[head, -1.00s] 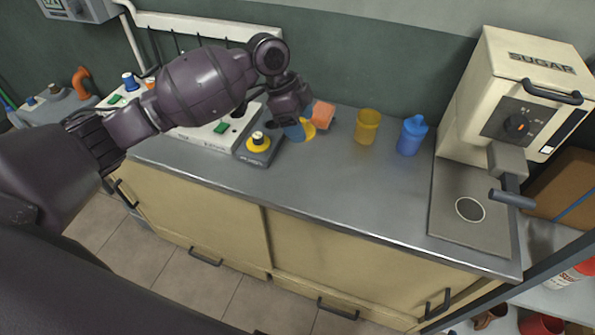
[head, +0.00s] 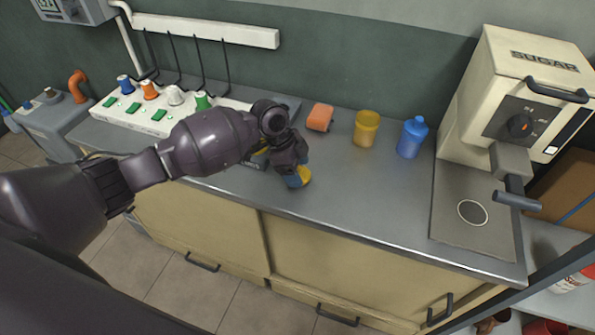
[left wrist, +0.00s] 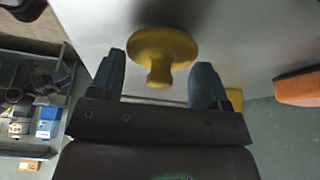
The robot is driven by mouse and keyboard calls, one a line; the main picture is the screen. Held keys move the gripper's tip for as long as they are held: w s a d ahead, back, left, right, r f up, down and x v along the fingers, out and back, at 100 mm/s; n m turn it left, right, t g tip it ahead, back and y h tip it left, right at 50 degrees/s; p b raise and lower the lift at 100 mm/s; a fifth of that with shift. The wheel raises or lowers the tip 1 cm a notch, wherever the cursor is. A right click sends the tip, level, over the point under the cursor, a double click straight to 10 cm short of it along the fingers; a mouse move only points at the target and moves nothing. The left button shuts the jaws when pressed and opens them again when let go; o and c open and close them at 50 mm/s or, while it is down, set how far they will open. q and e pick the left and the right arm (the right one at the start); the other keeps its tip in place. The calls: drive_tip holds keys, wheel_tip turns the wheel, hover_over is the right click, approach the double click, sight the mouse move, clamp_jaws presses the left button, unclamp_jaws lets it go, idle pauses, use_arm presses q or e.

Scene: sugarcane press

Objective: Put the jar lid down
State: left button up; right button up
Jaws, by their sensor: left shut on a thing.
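The yellow jar lid (head: 305,174) is at my left gripper (head: 296,180), over the front middle part of the counter. In the left wrist view the round lid (left wrist: 162,48) with its knob is between the two blue fingers of my left gripper (left wrist: 162,84). The gripper is shut on the lid. A dark shadow lies on the grey counter beside the lid; I cannot tell whether the lid touches the surface. My right gripper is not in view.
An orange block (head: 320,117), a yellow cup-shaped jar (head: 367,128) and a blue lidded jar (head: 411,138) stand along the back of the counter (head: 350,198). The sugar press (head: 515,95) is at the right. A white button panel (head: 150,118) is at the left. The counter's front middle is bare.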

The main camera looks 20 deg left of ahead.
use_arm(q)
drive_tip(key=shift+f, duration=0.9)
drive_tip(key=o, duration=0.9)
drive_tip(key=shift+r, duration=0.1)
drive_tip(key=shift+c, duration=0.2)
drive_tip(key=shift+o, duration=0.2)
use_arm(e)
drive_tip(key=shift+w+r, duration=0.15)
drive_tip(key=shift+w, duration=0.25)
